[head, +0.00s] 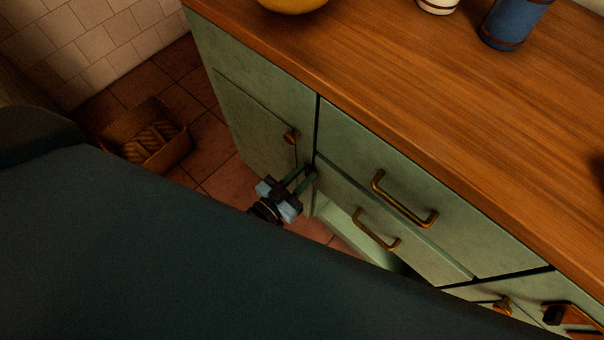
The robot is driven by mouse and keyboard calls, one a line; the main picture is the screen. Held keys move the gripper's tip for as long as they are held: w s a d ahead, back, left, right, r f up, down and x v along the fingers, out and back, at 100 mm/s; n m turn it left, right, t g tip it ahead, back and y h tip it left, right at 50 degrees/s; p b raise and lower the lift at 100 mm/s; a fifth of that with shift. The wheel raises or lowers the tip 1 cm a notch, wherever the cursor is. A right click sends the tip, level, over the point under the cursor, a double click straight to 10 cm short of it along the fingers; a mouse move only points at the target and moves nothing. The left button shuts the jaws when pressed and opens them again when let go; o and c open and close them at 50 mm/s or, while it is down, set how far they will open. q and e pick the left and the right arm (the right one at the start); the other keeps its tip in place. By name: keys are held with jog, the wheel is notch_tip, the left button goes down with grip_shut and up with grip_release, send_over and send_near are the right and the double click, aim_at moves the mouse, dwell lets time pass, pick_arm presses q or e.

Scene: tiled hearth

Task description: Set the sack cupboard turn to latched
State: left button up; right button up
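A green cupboard door (256,122) with a round brown knob (291,137) is at the left end of the cabinet. My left gripper (309,174) is at the door's right edge, below and right of the knob. Its two fingers point at the narrow upright between the door and the drawers, with a gap between them. The tips meet a small dark patch there; I cannot tell whether they hold anything. The sack cupboard turn is not clearly visible; the fingers may cover it. My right gripper is not in view.
The wooden worktop (400,80) holds a yellow bowl (292,4) and a blue jar (513,22). A basket (146,138) stands on the tiled floor. My own dark arm hides the lower left.

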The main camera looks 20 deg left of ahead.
pick_arm(q)
grip_shut()
jog(key=shift+m, duration=0.3)
jog(key=m, duration=0.3)
jog(key=shift+m+p, duration=0.3)
jog(key=shift+p, duration=0.1)
jog(key=m, duration=0.3)
jog(key=shift+m, duration=0.3)
jog(key=m, duration=0.4)
jog(key=shift+a, duration=0.1)
jog(key=shift+m+b, duration=0.55)
jog(key=shift+m, duration=1.65)
